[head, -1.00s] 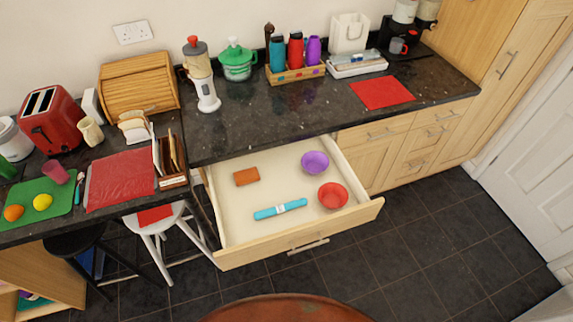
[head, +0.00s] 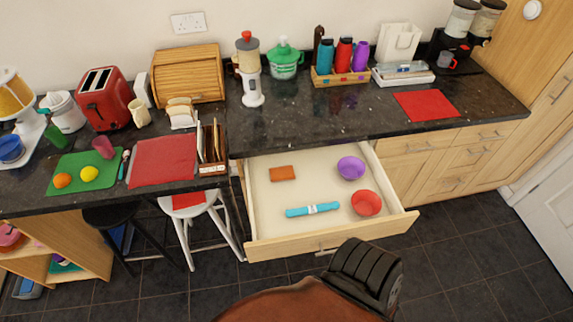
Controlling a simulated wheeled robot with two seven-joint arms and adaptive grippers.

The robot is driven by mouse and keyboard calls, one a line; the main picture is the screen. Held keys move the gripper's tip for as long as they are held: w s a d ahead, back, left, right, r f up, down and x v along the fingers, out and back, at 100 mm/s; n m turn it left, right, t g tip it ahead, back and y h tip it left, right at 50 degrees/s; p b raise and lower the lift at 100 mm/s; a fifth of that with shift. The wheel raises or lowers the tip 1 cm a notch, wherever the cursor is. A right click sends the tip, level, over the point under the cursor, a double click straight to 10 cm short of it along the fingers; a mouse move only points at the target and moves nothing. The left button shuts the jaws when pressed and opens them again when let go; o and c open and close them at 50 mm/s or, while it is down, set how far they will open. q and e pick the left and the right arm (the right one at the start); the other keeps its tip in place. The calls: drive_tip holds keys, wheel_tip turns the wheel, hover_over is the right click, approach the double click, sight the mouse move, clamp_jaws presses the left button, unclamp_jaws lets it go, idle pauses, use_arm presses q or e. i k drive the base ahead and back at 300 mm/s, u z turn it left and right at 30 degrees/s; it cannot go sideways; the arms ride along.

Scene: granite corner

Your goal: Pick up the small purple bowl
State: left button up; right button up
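The small purple bowl (head: 351,167) sits upright in the open drawer (head: 264,236), toward its back right. A red bowl (head: 366,203) stands in front of it, a little apart. A blue strip-like item (head: 312,209) and a small orange-brown block (head: 282,173) also lie in the drawer. Neither of my grippers shows in the head view.
The drawer juts out from under the dark granite counter (head: 330,118). A white stool (head: 194,207) stands left of the drawer. A red mat (head: 426,105) lies on the counter. Dark tiled floor (head: 455,250) is clear to the right.

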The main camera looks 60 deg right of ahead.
sight(351, 168)
drive_tip(key=u, duration=0.7)
drive_tip(key=k, duration=0.9)
drive_tip(key=z, duration=0.65)
